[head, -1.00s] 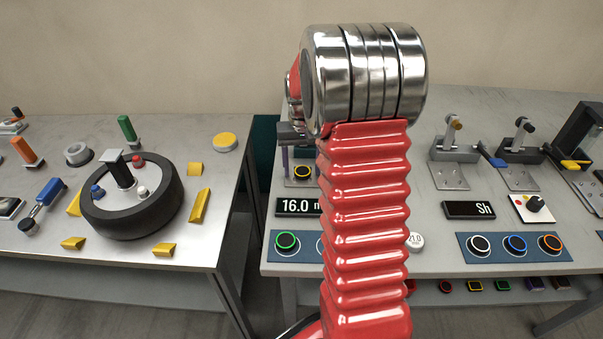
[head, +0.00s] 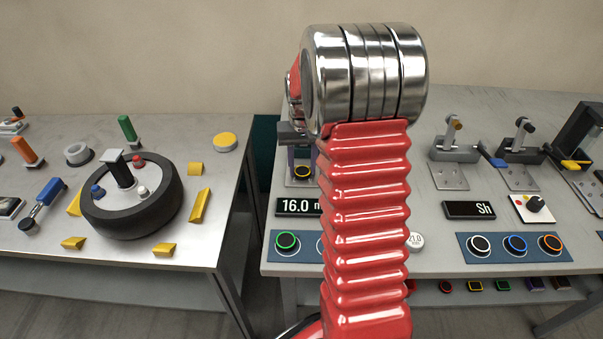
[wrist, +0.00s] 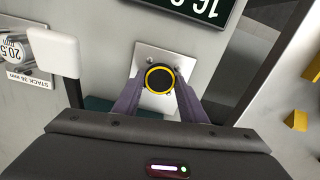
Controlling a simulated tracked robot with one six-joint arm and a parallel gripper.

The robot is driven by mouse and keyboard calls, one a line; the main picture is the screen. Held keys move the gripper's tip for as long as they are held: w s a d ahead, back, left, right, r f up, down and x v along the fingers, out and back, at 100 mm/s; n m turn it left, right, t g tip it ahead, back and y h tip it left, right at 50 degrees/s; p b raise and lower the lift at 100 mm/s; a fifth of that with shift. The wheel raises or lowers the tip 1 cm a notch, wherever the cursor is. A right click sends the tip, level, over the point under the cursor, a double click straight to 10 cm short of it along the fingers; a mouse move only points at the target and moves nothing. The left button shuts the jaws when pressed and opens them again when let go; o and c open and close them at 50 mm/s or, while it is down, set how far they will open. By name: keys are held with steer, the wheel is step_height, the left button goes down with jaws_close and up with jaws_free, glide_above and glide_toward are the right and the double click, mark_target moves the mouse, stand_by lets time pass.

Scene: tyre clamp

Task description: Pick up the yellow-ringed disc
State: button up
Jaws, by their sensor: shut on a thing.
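The yellow-ringed disc (wrist: 159,79) is black with a yellow ring and sits over a square metal plate (wrist: 143,55) in the wrist view. My gripper (wrist: 160,84) has its two purple fingers on either side of the disc, shut on it. In the head view the disc (head: 302,172) shows just left of my red arm, in front of the purple fingers (head: 303,158). My arm hides part of the gripper there. I cannot tell whether the disc is clear of the plate.
A display reading 16.0 (head: 297,206) is close in front of the disc. A white block (wrist: 54,52) stands left of the fingers in the wrist view. Ringed buttons (head: 286,242) line the front edge. A tyre (head: 133,205) lies on the left table, beyond a gap.

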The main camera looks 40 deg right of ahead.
mark_target(302, 171)
steer(key=shift+c, duration=0.9)
steer(key=shift+r, duration=0.1)
step_height(302, 171, up, 10)
stand_by(0.3)
steer(key=w+a+r+n, duration=0.1)
steer(key=w+a, duration=0.5)
steer(key=a, duration=0.6)
steer(key=w+a+r+n, duration=0.1)
steer(key=w+a+r, duration=0.3)
steer(key=w+a, duration=0.3)
steer(key=a, duration=0.5)
steer(key=shift+w+a+r+n, duration=0.2)
steer(key=shift+w+a+n, duration=0.1)
steer(key=shift+a, duration=0.05)
